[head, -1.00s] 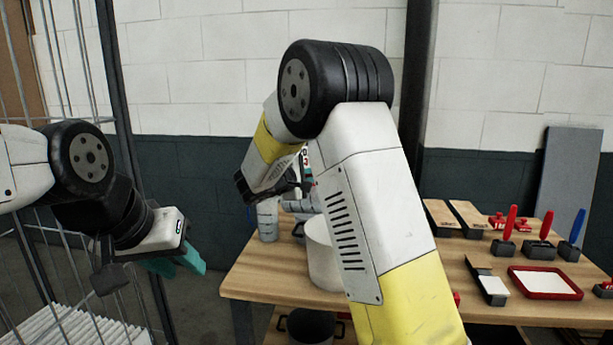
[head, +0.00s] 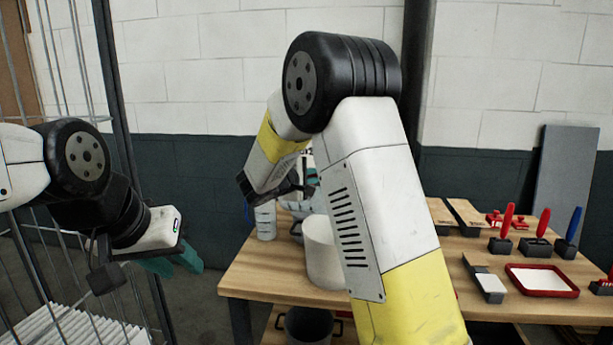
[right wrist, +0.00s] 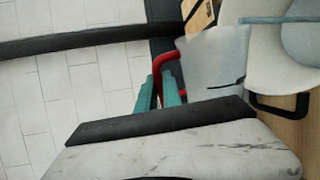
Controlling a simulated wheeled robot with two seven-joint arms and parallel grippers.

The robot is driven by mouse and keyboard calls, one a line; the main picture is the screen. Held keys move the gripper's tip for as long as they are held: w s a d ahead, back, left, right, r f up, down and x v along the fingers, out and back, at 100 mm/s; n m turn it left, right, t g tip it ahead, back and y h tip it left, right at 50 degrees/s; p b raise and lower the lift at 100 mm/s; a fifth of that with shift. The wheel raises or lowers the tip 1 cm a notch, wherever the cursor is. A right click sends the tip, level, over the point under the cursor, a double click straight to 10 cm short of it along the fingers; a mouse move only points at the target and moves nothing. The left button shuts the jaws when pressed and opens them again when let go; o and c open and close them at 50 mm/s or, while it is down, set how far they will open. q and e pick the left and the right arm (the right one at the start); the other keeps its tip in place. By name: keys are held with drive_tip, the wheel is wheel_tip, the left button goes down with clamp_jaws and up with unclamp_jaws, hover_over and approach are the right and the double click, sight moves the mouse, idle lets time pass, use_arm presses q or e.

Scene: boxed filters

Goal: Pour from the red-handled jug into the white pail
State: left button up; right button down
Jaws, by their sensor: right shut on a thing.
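The jug (right wrist: 215,62) is pale grey with a red handle (right wrist: 166,75). In the right wrist view, my right gripper (right wrist: 166,92) has its teal fingers closed around that handle. In the head view, this gripper (head: 308,178) is largely hidden behind my own right arm, above the table's back left. The white pail (head: 321,262) stands on the table below it, partly covered by the arm. The jug's exact tilt and contents cannot be told. My left gripper (head: 175,263) hangs away from the table at the left, near the wire cage; its finger gap is unclear.
The wooden table (head: 270,279) holds a grey marked cylinder (head: 265,221) at its back left corner. Red and blue-handled tools and a red tray (head: 541,281) lie at the right. A dark pot (head: 308,326) sits below the tabletop. A wire cage (head: 75,250) stands at the left.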

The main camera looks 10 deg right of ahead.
drive_tip(key=shift+s+d+r+m, duration=0.4)
drive_tip(key=shift+s+d+m, duration=0.1)
drive_tip(key=shift+d+m, duration=0.15)
idle(1.8)
drive_tip(key=shift+s+d+r, duration=0.15)
drive_tip(key=shift+d, duration=0.05)
drive_tip(key=shift+s+d+r+m+y, duration=0.1)
drive_tip(key=shift+s+d+m+y, duration=0.2)
drive_tip(key=shift+m, duration=0.15)
idle(0.8)
drive_tip(key=shift+s+d+r+m+t+y, duration=0.15)
drive_tip(key=shift+s+d+m+t+y, duration=0.1)
drive_tip(key=shift+s+d+m, duration=0.4)
drive_tip(key=shift+s+d+r+m+t+y, duration=0.15)
drive_tip(key=shift+s+d+m+t, duration=0.2)
drive_tip(key=shift+d+m, duration=0.3)
idle(2.8)
